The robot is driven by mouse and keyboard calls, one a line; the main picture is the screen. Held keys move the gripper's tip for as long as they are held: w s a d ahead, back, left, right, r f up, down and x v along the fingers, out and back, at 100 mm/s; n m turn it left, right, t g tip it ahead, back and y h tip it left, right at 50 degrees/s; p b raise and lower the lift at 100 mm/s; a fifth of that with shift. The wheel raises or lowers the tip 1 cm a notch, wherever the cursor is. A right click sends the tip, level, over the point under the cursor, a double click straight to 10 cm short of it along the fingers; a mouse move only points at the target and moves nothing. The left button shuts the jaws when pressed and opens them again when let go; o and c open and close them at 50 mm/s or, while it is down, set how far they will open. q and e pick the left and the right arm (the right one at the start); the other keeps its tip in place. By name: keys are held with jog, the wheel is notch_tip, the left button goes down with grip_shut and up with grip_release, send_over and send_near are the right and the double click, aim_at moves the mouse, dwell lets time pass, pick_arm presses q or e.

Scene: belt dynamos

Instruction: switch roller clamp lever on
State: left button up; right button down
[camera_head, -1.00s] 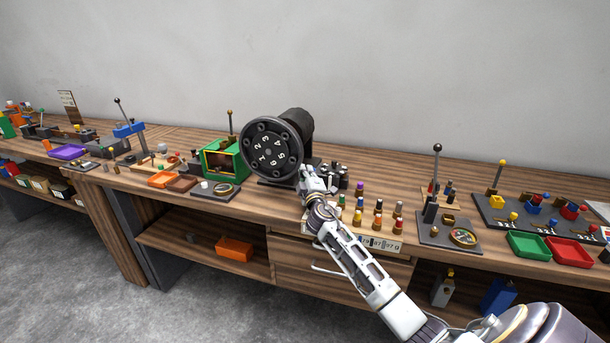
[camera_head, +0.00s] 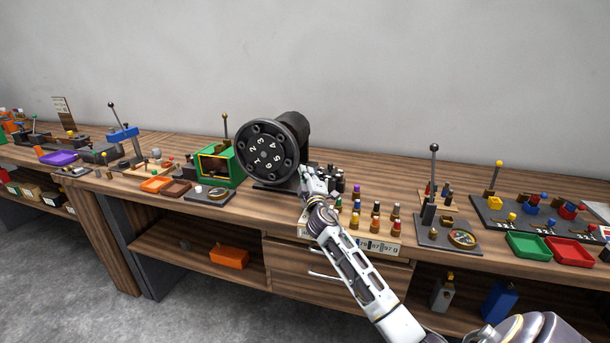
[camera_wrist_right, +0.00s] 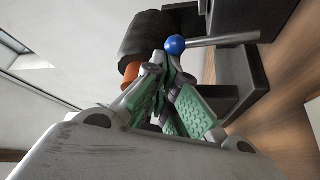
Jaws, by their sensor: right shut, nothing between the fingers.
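A lever with a blue ball knob (camera_wrist_right: 174,45) and a grey rod (camera_wrist_right: 222,40) shows in the right wrist view, in front of dark parts. Its rod runs to the right from the knob. My right gripper (camera_wrist_right: 170,62), with green-padded fingers, is shut and empty, its tips right by the knob; I cannot tell whether they touch it. In the head view my right gripper (camera_head: 307,172) is at the right side of the black machine with a numbered disc (camera_head: 263,154). The lever is not discernible there. My left gripper is not in view.
A black cylinder (camera_wrist_right: 143,38) and an orange part (camera_wrist_right: 130,72) are close to my fingers. Several coloured pegs (camera_head: 375,215) stand right of my wrist. A green box (camera_head: 215,165) is left of the machine. The bench front right of the pegs holds a gauge plate (camera_head: 445,236).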

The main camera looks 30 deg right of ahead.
jog(key=shift+s+d+r, duration=0.15)
jog(key=shift+s+d, duration=0.3)
dwell(0.5)
jog(key=shift+v, duration=2.7)
jog(key=shift+s+r+v, duration=0.1)
jog(key=shift+r+v, duration=0.3)
jog(key=shift+v, duration=1.5)
jog(key=shift+s+r+v, duration=0.1)
jog(key=shift+r+v, duration=0.35)
jog(key=shift+v, duration=1.45)
jog(key=shift+s+r+v, duration=0.1)
jog(key=shift+r+v, duration=0.3)
jog(key=shift+v, duration=1.5)
jog(key=shift+a, duration=0.1)
